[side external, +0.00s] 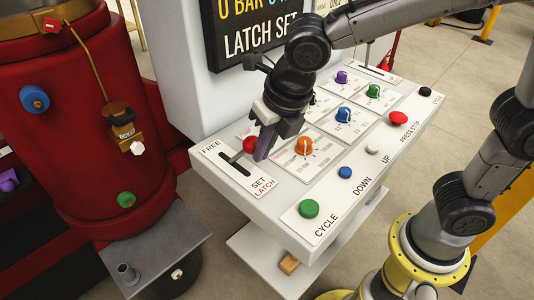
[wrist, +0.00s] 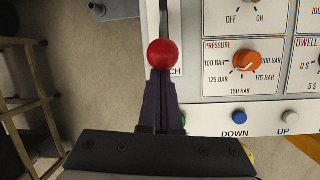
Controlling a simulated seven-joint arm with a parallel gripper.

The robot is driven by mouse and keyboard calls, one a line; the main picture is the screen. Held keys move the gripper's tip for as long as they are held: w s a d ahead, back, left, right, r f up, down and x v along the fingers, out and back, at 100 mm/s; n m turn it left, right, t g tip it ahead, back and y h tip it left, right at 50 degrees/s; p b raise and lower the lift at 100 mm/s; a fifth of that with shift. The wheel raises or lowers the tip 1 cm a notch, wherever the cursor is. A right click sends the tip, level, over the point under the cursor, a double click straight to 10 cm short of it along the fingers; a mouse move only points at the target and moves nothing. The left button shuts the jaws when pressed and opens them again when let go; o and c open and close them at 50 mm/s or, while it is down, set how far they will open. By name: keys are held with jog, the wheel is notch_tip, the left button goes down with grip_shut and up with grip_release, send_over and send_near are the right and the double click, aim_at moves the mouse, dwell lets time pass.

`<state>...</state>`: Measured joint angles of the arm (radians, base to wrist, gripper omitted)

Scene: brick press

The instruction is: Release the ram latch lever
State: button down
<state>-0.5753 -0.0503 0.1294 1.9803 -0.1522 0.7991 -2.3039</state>
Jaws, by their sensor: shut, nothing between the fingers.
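The latch lever's red ball knob (side external: 251,143) stands over the SET LATCH end of its dark slot on the white panel. FREE is printed at the slot's other end. In the wrist view the red knob (wrist: 165,54) is just ahead of my fingertips. My gripper (side external: 262,155) points down over the panel on the SET side of the knob, its dark fingers shut and empty. The fingers also show in the wrist view (wrist: 160,76). I cannot tell if they touch the knob.
The display (side external: 259,30) reads LATCH SET. An orange pressure dial (side external: 303,146) is close right of my fingers. Green (side external: 308,208), blue (side external: 345,172) and red (side external: 397,118) buttons line the panel's front edge. A red drum-shaped machine (side external: 80,130) stands left.

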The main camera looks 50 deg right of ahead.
jog(key=w+r, duration=0.4)
jog(key=w, duration=0.8)
jog(key=shift+r, duration=0.3)
jog(key=shift+w+d, duration=0.1)
jog(key=s+a+r, duration=0.1)
jog(key=s, duration=0.5)
jog(key=w+r, duration=0.5)
jog(key=r, duration=0.3)
jog(key=shift+w+d+r+g, duration=0.15)
jog(key=shift+w+d+g, duration=0.15)
jog(key=shift+w+g, duration=0.1)
